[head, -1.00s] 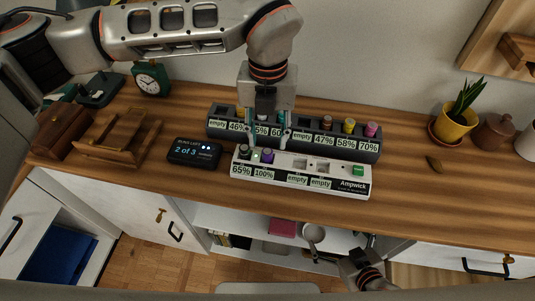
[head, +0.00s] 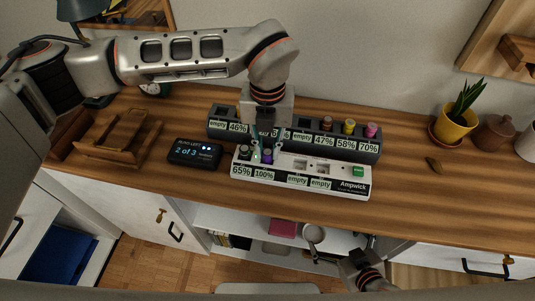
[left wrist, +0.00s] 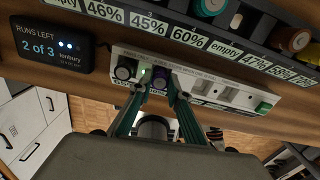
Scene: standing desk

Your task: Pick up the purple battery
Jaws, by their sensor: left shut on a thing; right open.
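The purple battery (head: 267,159) stands in the white Ampwick charger (head: 345,184), in the slot labelled 100%. It also shows in the left wrist view (left wrist: 160,80), between my fingers. My left gripper (head: 266,154) has come down from above and is shut on the purple battery, one finger on each side. The battery appears to be still in its slot. A dark battery (head: 244,152) stands just left of it, in the 65% slot. My right gripper (head: 356,260) is open and empty, low in front of the desk.
Behind the charger is a dark battery rack (head: 303,135) with several batteries and percentage labels. A black display (head: 194,152) reading 2 of 3 stands to the left. A wooden stand (head: 120,140) is further left; a yellow plant pot (head: 455,124) is at right.

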